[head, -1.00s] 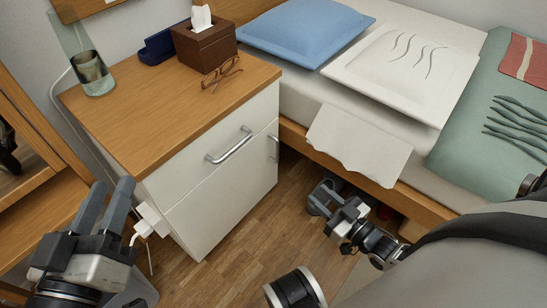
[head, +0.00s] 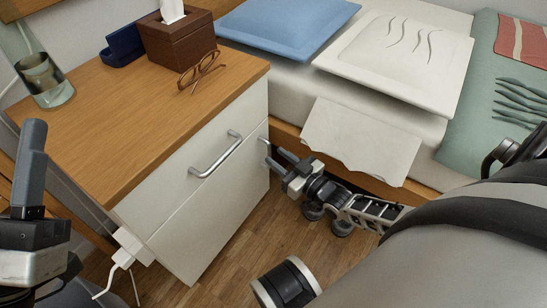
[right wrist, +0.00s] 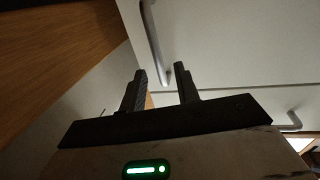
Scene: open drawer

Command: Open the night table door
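The white night table (head: 165,235) has a wooden top, a drawer with a silver handle (head: 216,155) and, below it, a shut door (head: 225,210). The door's upright handle (right wrist: 154,45) shows in the right wrist view just beyond the fingertips; in the head view my gripper partly hides it. My right gripper (head: 277,157) is open and empty at the door's right edge, its fingers (right wrist: 160,72) apart and pointing at the door front. My left gripper (head: 28,165) is at the left edge, partly cut off; one finger shows clearly, away from the night table.
A tissue box (head: 178,42), glasses (head: 200,70), a blue holder (head: 122,45) and a glass (head: 44,82) stand on the top. The bed frame (head: 288,133) is close behind my right gripper. Wooden floor (head: 240,250) lies clear before the door.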

